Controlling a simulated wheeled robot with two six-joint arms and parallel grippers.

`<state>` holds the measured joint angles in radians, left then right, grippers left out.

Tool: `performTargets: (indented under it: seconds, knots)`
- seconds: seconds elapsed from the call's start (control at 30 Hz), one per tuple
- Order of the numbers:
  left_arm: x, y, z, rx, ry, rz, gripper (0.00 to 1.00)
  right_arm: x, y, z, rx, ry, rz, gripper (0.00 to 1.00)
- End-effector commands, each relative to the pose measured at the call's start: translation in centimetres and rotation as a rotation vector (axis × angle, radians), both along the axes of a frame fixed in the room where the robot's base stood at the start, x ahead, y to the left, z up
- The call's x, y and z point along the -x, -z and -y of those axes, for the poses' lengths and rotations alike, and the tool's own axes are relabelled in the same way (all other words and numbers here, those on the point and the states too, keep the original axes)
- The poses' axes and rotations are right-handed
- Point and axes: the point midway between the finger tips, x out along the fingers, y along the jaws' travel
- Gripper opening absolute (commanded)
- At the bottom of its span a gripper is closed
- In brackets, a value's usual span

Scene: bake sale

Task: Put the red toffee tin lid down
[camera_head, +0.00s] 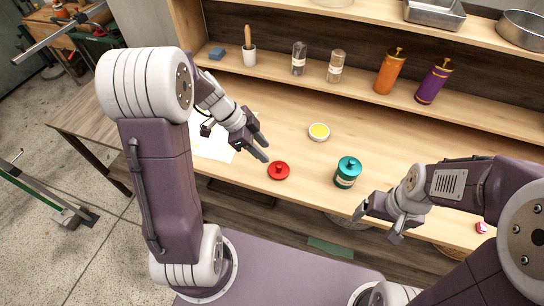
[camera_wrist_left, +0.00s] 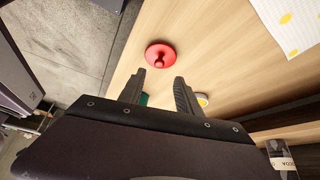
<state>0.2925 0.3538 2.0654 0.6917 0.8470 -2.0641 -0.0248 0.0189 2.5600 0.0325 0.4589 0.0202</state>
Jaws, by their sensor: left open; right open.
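The red toffee tin lid (camera_head: 279,171) lies on the wooden tabletop near its front edge, knob upward. It also shows in the left wrist view (camera_wrist_left: 160,56), just beyond the fingertips and apart from them. My left gripper (camera_head: 262,149) is open and empty, to the upper left of the lid in the head view. My right gripper (camera_head: 378,224) is open and empty near the table's front edge, at the right.
A white sheet (camera_head: 212,140) lies at the left. A shelf behind holds jars, an orange bottle (camera_head: 389,72) and a purple bottle (camera_head: 433,83). A small pink item (camera_head: 481,227) lies at the right.

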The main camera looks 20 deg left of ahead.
Motion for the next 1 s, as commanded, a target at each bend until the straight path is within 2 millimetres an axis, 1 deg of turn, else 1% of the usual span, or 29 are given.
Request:
performTargets:
  seconds: [0.03,0.1,0.2,0.37,0.43,0.47,0.57,0.6,0.73,0.8,0.9,1.0]
  knots:
    - [0.1,-1.0,-0.5,-0.001,-0.002,0.003,0.40,0.0,-0.2,0.0,0.000,0.000,0.000,0.86]
    - [0.2,-1.9,-1.0,0.000,-0.001,0.003,0.40,0.0,-0.3,0.0,0.000,0.000,0.000,0.86]
    - [0.4,-2.6,-1.4,0.000,0.000,0.001,0.40,0.0,-0.3,0.0,0.000,0.000,0.000,0.86]
    - [0.6,-2.8,-1.5,-0.002,-0.004,-0.006,0.40,0.0,-0.3,0.0,0.000,0.000,0.000,0.86]
    - [1.2,-2.4,-1.2,-0.016,-0.051,-0.046,0.40,0.0,-0.3,0.0,0.000,0.000,0.000,0.86]
    - [1.7,-2.1,-1.1,-0.030,-0.093,-0.078,0.40,0.0,-0.3,0.0,0.000,0.000,0.000,0.86]
    - [4.4,-0.7,-0.7,-0.106,-0.318,-0.215,0.40,0.0,-0.3,0.0,0.000,0.000,0.000,0.86]
    - [5.6,-0.1,-0.7,-0.145,-0.433,-0.264,0.40,0.0,-0.3,0.0,0.000,0.000,0.000,0.86]
    - [8.8,1.3,-0.8,-0.234,-0.804,-0.349,0.40,0.0,-0.3,0.0,0.000,0.000,0.000,0.86]
    - [10.0,1.8,-0.9,-0.250,-0.971,-0.359,0.40,0.0,-0.3,0.0,0.000,0.000,0.000,0.86]
    - [11.1,2.2,-0.9,-0.247,-1.145,-0.357,0.40,0.0,-0.3,0.0,0.000,0.000,0.000,0.86]
    - [11.5,2.4,-0.9,-0.234,-1.238,-0.354,0.40,0.0,-0.3,0.0,0.000,0.000,0.000,0.86]
